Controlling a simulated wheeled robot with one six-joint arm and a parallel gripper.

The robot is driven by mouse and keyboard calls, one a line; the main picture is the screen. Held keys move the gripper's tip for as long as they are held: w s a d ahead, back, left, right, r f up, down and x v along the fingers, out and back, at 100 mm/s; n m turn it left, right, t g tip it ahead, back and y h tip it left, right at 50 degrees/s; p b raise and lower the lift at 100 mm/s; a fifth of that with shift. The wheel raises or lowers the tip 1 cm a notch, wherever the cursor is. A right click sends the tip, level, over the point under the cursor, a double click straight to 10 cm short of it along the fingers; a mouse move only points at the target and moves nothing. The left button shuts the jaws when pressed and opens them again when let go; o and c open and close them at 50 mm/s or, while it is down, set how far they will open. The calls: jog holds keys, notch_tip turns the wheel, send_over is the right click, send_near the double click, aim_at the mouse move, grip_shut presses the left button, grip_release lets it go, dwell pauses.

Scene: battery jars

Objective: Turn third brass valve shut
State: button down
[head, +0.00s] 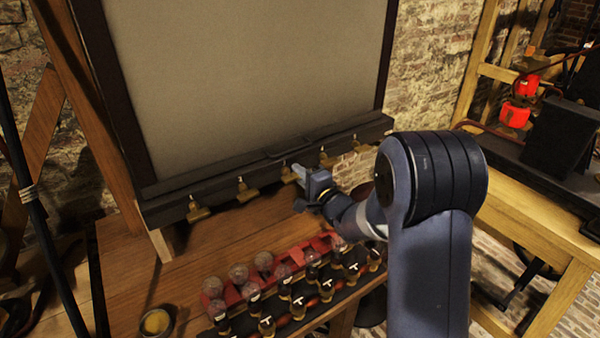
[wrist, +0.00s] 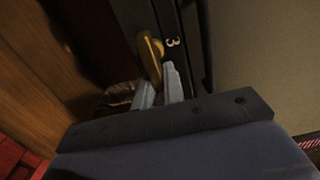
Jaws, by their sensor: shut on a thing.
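The third brass valve (head: 287,176) is in the middle of a row of brass valves along the dark rail under a large grey panel. In the wrist view its brass handle (wrist: 150,52) shows beside a white number 3 on the dark rail. My gripper (head: 298,174) is at this valve. In the wrist view the grey fingertips (wrist: 159,88) are closed on the near end of the handle. The fingers and my gripper body hide part of the valve.
Other brass valves, such as one to the left (head: 246,190) and one to the right (head: 325,158), sit close by on the rail (head: 170,205). Below, the wooden bench (head: 230,235) holds a red rack (head: 318,244) with several jars and bottles. A small bowl (head: 157,322) stands at front left.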

jog(key=shift+f, duration=0.1)
dwell(0.3)
jog(key=c, duration=1.5)
grip_release()
jog(key=b+v, duration=0.2)
jog(key=v, duration=0.8)
jog(key=shift+s+d, duration=0.25)
jog(key=shift+s, duration=0.1)
jog(key=shift+w, duration=0.1)
jog(key=p+x, duration=0.2)
jog(key=x, duration=0.9)
